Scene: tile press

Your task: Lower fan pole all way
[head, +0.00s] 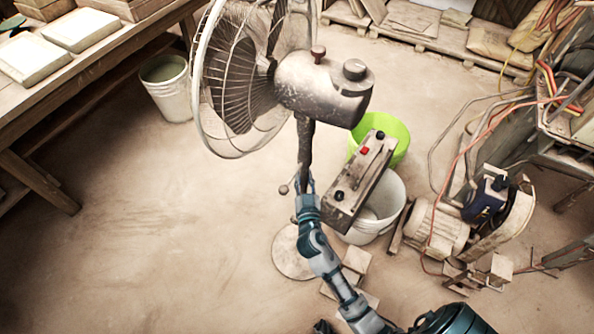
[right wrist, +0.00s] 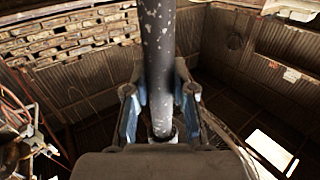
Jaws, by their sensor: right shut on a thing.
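A standing fan (head: 322,85) stands in the middle of the head view, with a round wire cage at left and a worn grey motor housing. Its dark, paint-chipped pole (head: 304,150) runs down from the housing, and a control box (head: 360,180) with red and black knobs sits beside it. The round base (head: 292,252) shows on the floor. My right gripper (head: 306,190) is on the pole below the housing. In the right wrist view the pole (right wrist: 158,60) runs upright between the fingers of my right gripper (right wrist: 160,100), which are shut around it. My left gripper is not in view.
A green bucket (head: 397,135) and a white bucket (head: 385,203) stand right behind the control box. A motor machine (head: 440,228) and hoses crowd the right. A wooden table (head: 100,80) with a bucket (head: 168,90) beside it is at left. Floor at lower left is clear.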

